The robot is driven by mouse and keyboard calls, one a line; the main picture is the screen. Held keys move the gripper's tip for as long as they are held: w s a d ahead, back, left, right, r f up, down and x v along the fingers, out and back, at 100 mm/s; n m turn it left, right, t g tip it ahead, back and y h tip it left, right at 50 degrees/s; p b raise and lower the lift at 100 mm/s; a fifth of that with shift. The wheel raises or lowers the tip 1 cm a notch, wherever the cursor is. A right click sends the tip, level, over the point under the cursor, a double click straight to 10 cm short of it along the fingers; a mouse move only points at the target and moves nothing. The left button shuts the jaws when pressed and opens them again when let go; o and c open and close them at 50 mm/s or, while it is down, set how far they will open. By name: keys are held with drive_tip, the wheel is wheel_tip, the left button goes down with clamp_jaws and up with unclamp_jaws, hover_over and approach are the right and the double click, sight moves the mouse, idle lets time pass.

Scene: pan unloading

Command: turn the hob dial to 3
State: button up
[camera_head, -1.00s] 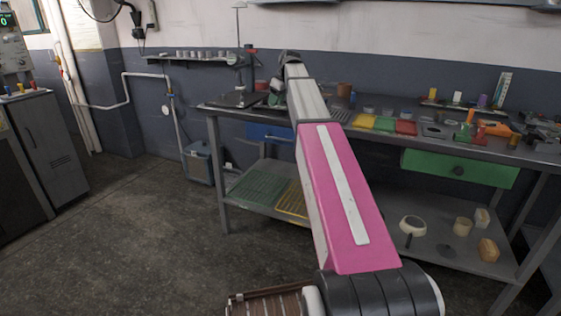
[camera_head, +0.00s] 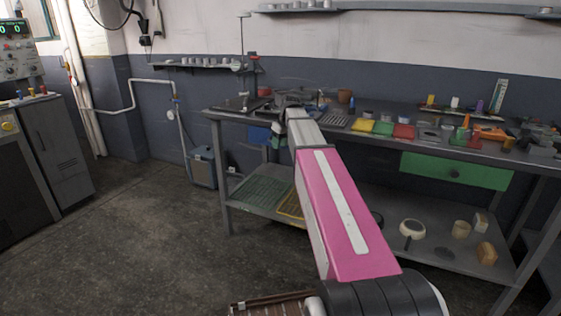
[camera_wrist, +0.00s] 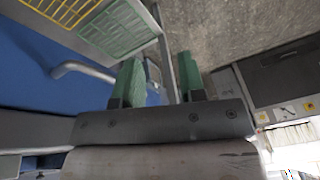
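I cannot make out a hob dial for certain in either view. My gripper (camera_wrist: 160,75) shows in the wrist view with two green fingers spread apart and nothing between them. In that view the blue drawer front (camera_wrist: 40,75) with its grey handle (camera_wrist: 82,70) lies to the left of the fingers. The blue drawer (camera_head: 257,134) is partly hidden by the arm.
Yellow (camera_head: 362,126), green (camera_head: 383,128) and red trays (camera_head: 404,131) lie on the bench. A green drawer (camera_head: 430,165) is under its right side.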

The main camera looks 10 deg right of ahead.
drive_tip(key=s+f+m, duration=0.1)
drive_tip(key=s+f, duration=0.3)
drive_tip(key=f, duration=0.2)
drive_tip(key=shift+a, duration=0.25)
